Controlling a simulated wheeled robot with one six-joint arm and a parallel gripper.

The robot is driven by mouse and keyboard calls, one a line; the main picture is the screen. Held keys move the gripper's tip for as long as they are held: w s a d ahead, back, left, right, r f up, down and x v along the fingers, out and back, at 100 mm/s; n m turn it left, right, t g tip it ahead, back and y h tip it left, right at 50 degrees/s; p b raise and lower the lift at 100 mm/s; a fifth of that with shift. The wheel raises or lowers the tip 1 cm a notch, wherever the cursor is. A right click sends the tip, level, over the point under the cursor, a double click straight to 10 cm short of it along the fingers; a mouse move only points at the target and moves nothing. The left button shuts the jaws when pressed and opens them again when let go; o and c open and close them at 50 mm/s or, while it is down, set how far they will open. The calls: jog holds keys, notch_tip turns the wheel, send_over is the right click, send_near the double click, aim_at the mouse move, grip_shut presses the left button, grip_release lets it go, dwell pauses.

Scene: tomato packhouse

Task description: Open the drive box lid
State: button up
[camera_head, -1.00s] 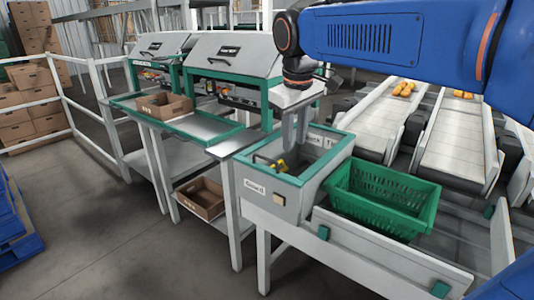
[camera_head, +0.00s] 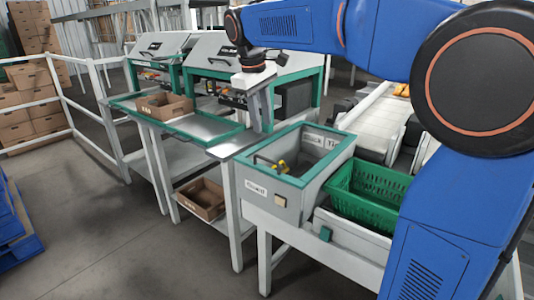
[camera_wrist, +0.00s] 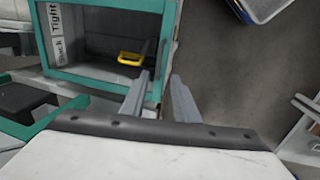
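The grey box with a green rim (camera_head: 322,178), marked "Guard" in front, stands at the middle right. I cannot tell a separate lid on this box. Behind it, a machine has a sloping grey lid (camera_head: 212,54), lying down, its handle partly hidden by my arm. My gripper (camera_head: 266,125) points down beside the box, left of its far corner. In the wrist view its fingers (camera_wrist: 158,76) are apart and empty.
A green crate (camera_head: 368,190) stands right of the box. A steel table (camera_head: 180,125) with a cardboard tray (camera_head: 165,106) lies to the left, with another tray (camera_head: 202,199) below. White conveyors (camera_head: 366,124) run behind. Open floor lies front left.

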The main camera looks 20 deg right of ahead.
send_over(267, 171)
notch_tip(267, 171, down, 12)
jog(key=shift+w+f, duration=0.1)
dwell(0.4)
grip_shut()
